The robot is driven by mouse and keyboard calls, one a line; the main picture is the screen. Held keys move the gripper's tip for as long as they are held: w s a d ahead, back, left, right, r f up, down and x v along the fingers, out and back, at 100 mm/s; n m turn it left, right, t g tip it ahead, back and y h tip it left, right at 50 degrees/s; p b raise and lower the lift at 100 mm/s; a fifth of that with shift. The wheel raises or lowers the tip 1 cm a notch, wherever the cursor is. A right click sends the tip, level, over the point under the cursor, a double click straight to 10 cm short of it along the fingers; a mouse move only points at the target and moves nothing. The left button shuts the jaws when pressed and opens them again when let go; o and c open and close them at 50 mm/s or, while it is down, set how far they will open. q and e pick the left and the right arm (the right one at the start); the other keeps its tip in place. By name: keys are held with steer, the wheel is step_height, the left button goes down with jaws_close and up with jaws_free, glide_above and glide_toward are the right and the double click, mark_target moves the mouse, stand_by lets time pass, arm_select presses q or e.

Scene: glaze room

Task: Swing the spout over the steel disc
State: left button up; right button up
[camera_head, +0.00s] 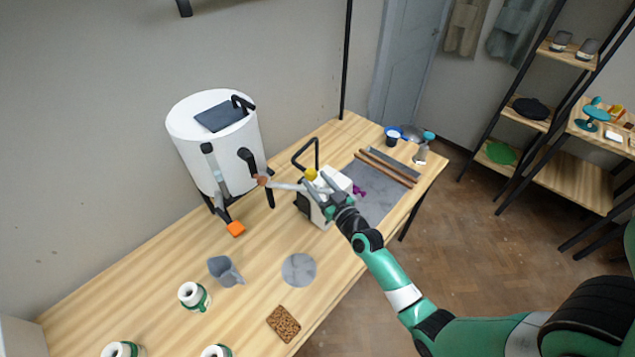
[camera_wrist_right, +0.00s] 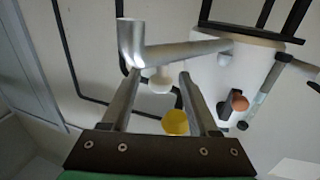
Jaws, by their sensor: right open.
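The spout (camera_head: 288,185) is a silver pipe that sticks out to the right from the white drum (camera_head: 185,132). In the right wrist view the spout (camera_wrist_right: 190,50) crosses just beyond my fingertips, with its bent end at the left. The steel disc (camera_head: 299,270) is a round grey plate lying flat on the table, nearer the front than the spout and with nothing on it. My right gripper (camera_head: 316,183) is open at the spout's outer end. In the right wrist view its fingers (camera_wrist_right: 158,76) are apart; I cannot tell whether they touch the pipe. My left gripper is not in view.
A white box (camera_head: 327,205) with a black handle stands under my right gripper; a yellow knob (camera_wrist_right: 175,122) shows between the fingers.

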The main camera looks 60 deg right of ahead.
jaws_close()
stand_by(1.3)
